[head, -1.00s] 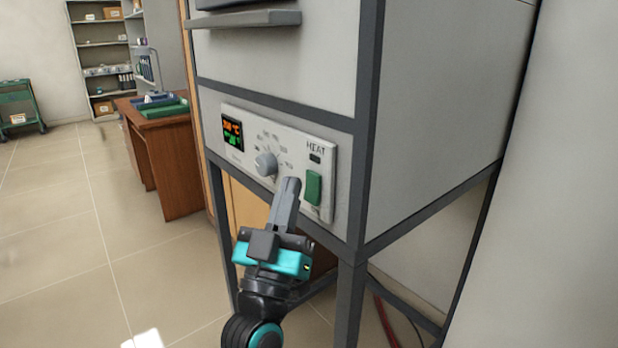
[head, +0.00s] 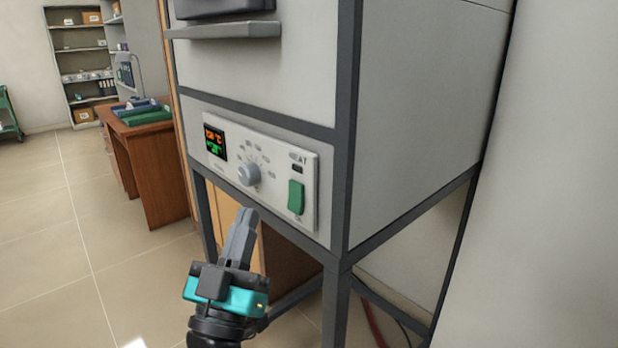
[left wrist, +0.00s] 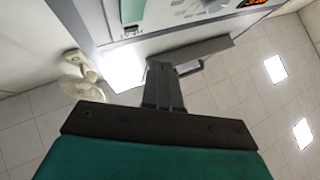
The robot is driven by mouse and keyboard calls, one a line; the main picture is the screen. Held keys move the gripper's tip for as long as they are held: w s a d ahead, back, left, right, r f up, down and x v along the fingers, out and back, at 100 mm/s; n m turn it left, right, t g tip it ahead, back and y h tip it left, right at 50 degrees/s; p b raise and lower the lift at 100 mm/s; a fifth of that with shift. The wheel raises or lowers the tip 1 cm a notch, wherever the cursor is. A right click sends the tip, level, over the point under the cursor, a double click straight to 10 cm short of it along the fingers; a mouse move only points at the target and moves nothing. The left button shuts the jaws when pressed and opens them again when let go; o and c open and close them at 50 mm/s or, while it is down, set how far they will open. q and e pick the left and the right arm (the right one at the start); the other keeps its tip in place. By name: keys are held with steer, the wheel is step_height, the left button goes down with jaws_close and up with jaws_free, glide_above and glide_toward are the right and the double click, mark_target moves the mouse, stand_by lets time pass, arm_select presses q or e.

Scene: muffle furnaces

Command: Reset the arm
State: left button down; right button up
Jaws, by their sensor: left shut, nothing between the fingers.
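My left gripper (head: 243,232) is in front of and below the furnace's control panel (head: 228,160) in the head view. Its fingers are together with nothing between them, apart from the panel. The panel carries a lit display (head: 215,143), a grey dial (head: 248,174) and a green switch (head: 296,197) under the word HEAT. In the left wrist view the shut fingers (left wrist: 160,82) point up toward the furnace, and part of the panel (left wrist: 185,12) shows at the top. My right gripper is not in view.
The furnace (head: 420,120) stands on a dark metal frame (head: 337,300). A wooden desk (head: 160,180) with a green tray (head: 146,116) is behind it on the left. Shelves (head: 80,50) stand against the far wall. The tiled floor (head: 50,250) at left is clear.

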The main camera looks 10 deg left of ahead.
arm_select(q)
step_height(320, 180, down, 15)
steer(key=s+d+m+g+h+p, duration=0.1)
steer(key=s+m+g+h+p, duration=0.1)
steer(key=g, duration=0.5)
steer(key=s+a+f+g+y+p, duration=0.1)
steer(key=s+f+g, duration=0.3)
steer(key=f, duration=0.4)
steer(key=s+a+f+g+y+p, duration=0.1)
steer(key=s+f+g, duration=0.3)
steer(key=s+f, duration=0.3)
steer(key=shift+s+a+f+m, duration=0.3)
steer(key=shift+a+f, duration=0.05)
steer(key=shift+f, duration=0.6)
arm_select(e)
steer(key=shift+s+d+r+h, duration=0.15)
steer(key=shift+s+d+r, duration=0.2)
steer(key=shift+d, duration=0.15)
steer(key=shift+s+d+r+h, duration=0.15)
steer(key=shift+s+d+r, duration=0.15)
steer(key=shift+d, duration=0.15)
